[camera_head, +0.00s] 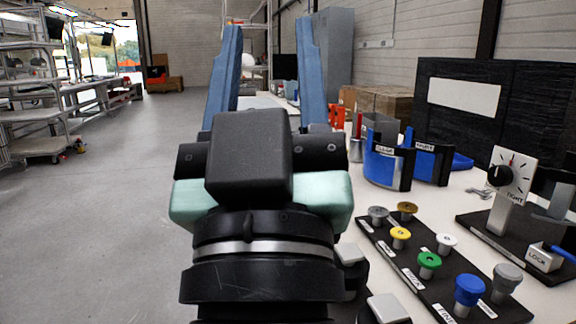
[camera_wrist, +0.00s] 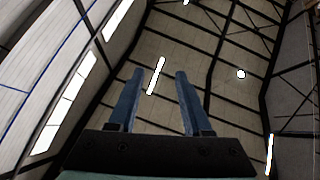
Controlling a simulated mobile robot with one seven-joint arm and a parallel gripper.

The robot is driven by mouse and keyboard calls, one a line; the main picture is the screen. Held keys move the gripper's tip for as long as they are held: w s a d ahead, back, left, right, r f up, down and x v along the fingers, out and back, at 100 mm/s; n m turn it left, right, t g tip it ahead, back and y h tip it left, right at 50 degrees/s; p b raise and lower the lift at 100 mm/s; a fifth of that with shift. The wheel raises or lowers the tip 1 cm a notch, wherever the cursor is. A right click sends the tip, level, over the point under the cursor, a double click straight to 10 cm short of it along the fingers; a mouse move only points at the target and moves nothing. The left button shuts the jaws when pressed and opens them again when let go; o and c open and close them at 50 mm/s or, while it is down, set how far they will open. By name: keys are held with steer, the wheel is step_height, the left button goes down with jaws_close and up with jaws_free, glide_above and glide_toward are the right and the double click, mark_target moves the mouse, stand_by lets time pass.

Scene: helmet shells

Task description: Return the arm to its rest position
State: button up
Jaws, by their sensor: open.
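My gripper (camera_head: 268,75) stands upright in the middle of the head view, with its two blue fingers spread wide apart and nothing between them. My black and pale green wrist fills the lower middle and hides part of the table behind it. In the wrist view my gripper (camera_wrist: 157,100) also shows open and empty, with its fingers pointing up at the ceiling. No helmet shell can be made out for certain in either view.
On the white table (camera_head: 455,195) at right are two blue-and-black curved holders (camera_head: 385,168), a panel of several coloured knobs (camera_head: 430,262), a dial post (camera_head: 511,175) and a LOCK block (camera_head: 545,257). A black board (camera_head: 465,125) stands behind. The grey floor (camera_head: 110,200) at left is clear.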

step_height(320, 180, up, 41)
steer(key=s+d+m+t+h+p, duration=0.1)
steer(key=s+p, duration=0.1)
steer(key=p, duration=3.6)
steer(key=shift+s+d+r+m, duration=0.15)
steer(key=shift+s+m, duration=0.15)
steer(key=shift+s, duration=0.05)
